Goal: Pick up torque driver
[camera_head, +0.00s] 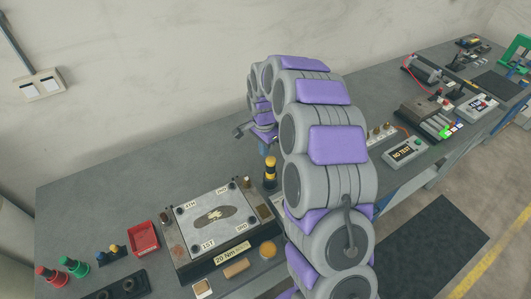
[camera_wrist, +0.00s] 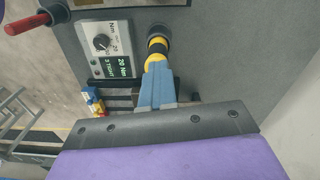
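The torque driver (camera_head: 270,172) is a black and yellow banded cylinder standing upright behind the right corner of the fixture plate. It also shows in the wrist view (camera_wrist: 157,46), end-on, straight beyond my fingertips. My gripper (camera_head: 264,149) has blue fingers and is at the driver's upper end. In the wrist view my fingers (camera_wrist: 156,72) come together to a narrow tip that overlaps the yellow band. Whether they are closed around the driver or only touching or just above it is hidden.
A grey controller (camera_wrist: 104,48) reading 20 Nm is beside the driver. The fixture plate (camera_head: 184,251) with a 20 Nm label, a red bin (camera_head: 144,238) and red and green buttons (camera_head: 74,266) are on the grey bench (camera_head: 100,200). Test devices (camera_head: 405,150) stand to the right.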

